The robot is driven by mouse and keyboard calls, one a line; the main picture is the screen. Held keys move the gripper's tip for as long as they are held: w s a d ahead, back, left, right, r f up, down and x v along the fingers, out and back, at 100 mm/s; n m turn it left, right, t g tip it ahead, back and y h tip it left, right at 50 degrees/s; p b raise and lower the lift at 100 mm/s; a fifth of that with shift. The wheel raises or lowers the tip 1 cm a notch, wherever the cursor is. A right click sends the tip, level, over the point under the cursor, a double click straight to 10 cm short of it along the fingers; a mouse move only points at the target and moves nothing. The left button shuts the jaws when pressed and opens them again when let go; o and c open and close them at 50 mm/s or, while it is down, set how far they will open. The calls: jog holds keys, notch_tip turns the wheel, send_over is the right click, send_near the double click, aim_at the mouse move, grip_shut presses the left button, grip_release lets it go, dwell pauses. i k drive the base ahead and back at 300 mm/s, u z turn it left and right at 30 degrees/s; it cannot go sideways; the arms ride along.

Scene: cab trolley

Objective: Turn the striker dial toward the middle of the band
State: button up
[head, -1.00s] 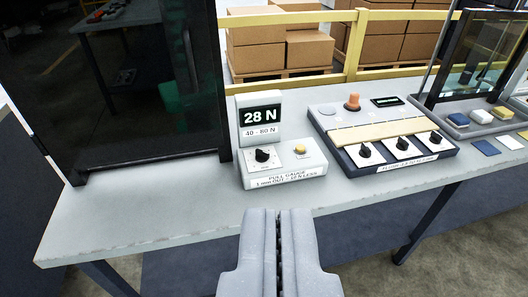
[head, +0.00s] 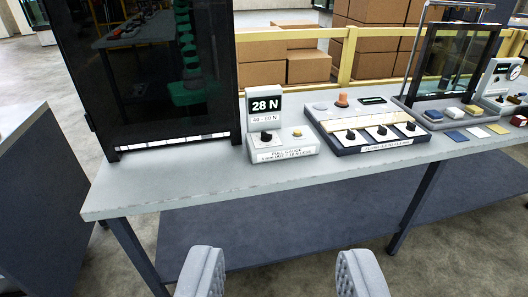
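The pull gauge (head: 283,146) is a pale box near the left-middle of the bench. Its upright screen (head: 265,104) reads 28 N, with a small band line below it that looks like 40 - 60 N. A black dial (head: 266,136) sits on the gauge's top at the left, and a small yellow button (head: 297,132) sits at the right. The word striker is not legible on the dial. My gripper (head: 280,272) is open and empty, its two grey fingers wide apart in front of the bench, well short of the gauge.
Right of the gauge stands a panel (head: 345,146) with several black knobs and an orange knob (head: 342,100). A dark glass cabinet (head: 150,70) stands left of the gauge. The bench front (head: 180,183) is bare. A glass-screened tray with blocks is farther right.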

aim_at(266, 137)
jog(key=u, duration=0.05)
jog(key=k, duration=0.5)
jog(key=z, duration=0.6)
jog(key=i, duration=2.1)
jog(key=u, duration=0.55)
